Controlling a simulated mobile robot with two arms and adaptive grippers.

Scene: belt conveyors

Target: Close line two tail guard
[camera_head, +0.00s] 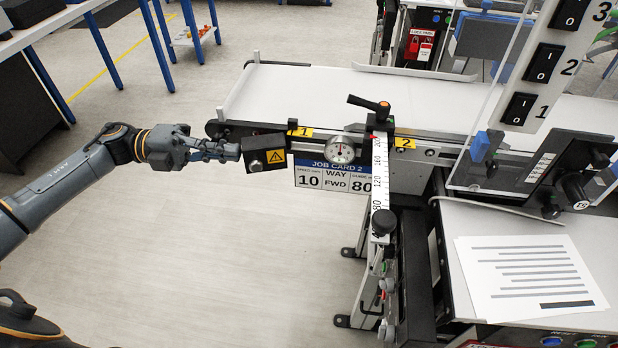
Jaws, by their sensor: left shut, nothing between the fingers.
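The tail guard, a black box-like cover with a yellow warning triangle (265,154), sits below the near left corner of the white belt conveyor (300,95), beside the yellow "1" label. It looks slightly tilted; I cannot tell whether it is fully seated. My left gripper (236,152) reaches in from the left. Its fingers are shut and empty, with their tips at the guard's left edge; they look touching or nearly so. A card reading "JOB CARD 2" (334,167) hangs right of the guard. My right gripper is not in view.
A dial gauge (341,150) and an upright scale with a black-and-orange lever (380,170) stand right of the guard. A switch panel numbered 1 to 3 (545,75) and a printed sheet (530,278) are at the right. The floor (210,260) below the gripper is clear.

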